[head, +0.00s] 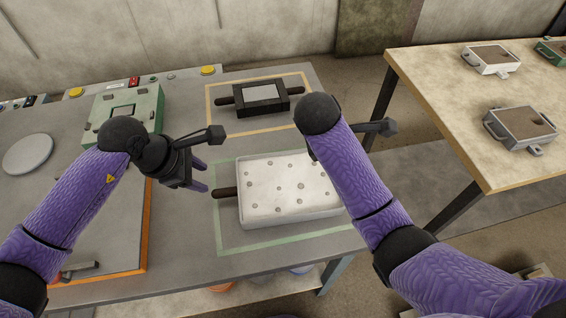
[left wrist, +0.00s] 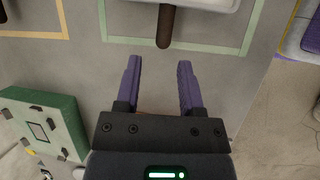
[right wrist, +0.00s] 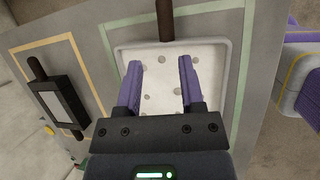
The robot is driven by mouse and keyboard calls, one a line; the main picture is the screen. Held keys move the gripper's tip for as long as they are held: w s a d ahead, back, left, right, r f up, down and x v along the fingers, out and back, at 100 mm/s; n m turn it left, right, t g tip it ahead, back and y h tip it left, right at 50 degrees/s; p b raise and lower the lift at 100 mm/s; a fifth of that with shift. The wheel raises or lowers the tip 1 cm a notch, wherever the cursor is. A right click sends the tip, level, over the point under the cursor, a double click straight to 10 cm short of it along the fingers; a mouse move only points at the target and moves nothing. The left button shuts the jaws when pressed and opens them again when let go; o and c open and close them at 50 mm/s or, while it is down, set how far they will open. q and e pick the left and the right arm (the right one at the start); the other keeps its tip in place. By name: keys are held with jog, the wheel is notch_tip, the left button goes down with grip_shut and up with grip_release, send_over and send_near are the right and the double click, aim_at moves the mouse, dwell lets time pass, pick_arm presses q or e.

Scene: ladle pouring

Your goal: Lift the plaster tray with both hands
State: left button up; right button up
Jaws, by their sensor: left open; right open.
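The white plaster tray (head: 285,188), dotted with small round marks, lies on the grey table inside a green taped outline. Its brown left handle (head: 225,192) points left; the right handle is hidden behind my right arm in the head view. My left gripper (head: 204,177) is open and empty, short of the left handle, which also shows in the left wrist view (left wrist: 166,27). In the right wrist view my right gripper (right wrist: 161,65) is open and empty over the tray surface (right wrist: 165,100), its fingers aimed toward the other brown handle (right wrist: 165,20).
A black-framed tray (head: 260,97) sits behind in a yellow outline. A green box (head: 130,105) stands back left, near a grey disc (head: 28,153). A separate wooden table (head: 450,110) at the right holds several small trays, with a gap between the tables.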

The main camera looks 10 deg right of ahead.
aim_at(226, 190)
jog(key=shift+s, duration=0.45)
pick_arm(q)
jog(key=x, duration=0.9)
jog(key=shift+s+d+f, duration=0.2)
jog(key=shift+s+f, duration=0.15)
jog(key=shift+f, duration=0.1)
pick_arm(e)
jog(key=x, duration=1)
pick_arm(q)
grip_shut()
pick_arm(e)
grip_shut()
pick_arm(q)
jog(key=shift+r, duration=0.15)
pick_arm(e)
jog(key=shift+r, duration=0.1)
